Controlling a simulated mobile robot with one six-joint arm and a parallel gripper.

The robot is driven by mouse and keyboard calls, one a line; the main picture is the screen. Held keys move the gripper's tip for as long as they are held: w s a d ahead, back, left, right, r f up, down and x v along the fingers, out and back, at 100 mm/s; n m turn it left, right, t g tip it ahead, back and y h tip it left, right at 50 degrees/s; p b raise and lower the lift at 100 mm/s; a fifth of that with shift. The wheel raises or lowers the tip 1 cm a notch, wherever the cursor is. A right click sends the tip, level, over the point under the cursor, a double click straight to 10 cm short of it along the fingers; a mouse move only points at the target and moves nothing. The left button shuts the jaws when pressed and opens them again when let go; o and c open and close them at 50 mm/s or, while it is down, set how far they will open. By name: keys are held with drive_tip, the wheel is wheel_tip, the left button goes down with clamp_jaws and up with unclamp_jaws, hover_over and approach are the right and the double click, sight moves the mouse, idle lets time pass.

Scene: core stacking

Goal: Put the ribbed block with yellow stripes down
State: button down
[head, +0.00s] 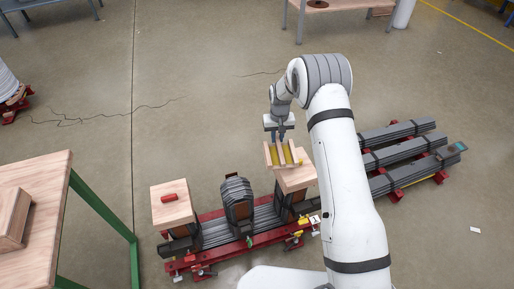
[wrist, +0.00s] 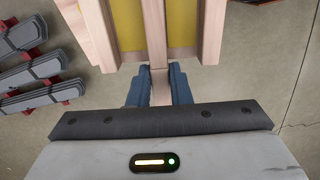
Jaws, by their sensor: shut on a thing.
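The ribbed block with yellow stripes (head: 283,155) has pale wooden ribs with yellow strips between them. In the head view it is at the end of my arm, over or against the right wooden-topped block (head: 298,177); I cannot tell whether it touches. My gripper (head: 280,136) is shut on it from above. In the wrist view the ribbed block (wrist: 183,35) fills the top middle, and the blue fingertips (wrist: 160,88) close on its middle rib. Its underside is hidden.
A red frame (head: 240,243) carries stacked grey sheets, a dark upright core piece (head: 237,199) and a left wooden block (head: 173,204) with a small red item. A wooden table (head: 40,190) stands at left.

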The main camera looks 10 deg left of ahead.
drive_tip(key=shift+m, duration=0.8)
drive_tip(key=s+d+b, duration=0.1)
drive_tip(key=d+b, duration=0.2)
drive_tip(key=s+d+b, duration=0.2)
drive_tip(key=d+b, duration=0.1)
drive_tip(key=s+d+f+b, duration=0.1)
drive_tip(key=s+d+b, duration=0.1)
drive_tip(key=d+b, duration=0.1)
drive_tip(key=shift+s+d+f, duration=0.1)
drive_tip(key=shift+s+d, duration=0.1)
drive_tip(key=shift+d, duration=0.35)
drive_tip(key=s+d+m+b, duration=0.1)
drive_tip(key=s+d+b, duration=0.3)
drive_tip(key=s+d, duration=0.3)
drive_tip(key=shift+s+f, duration=0.25)
drive_tip(key=shift+s, duration=0.25)
drive_tip(key=shift+p, duration=0.85)
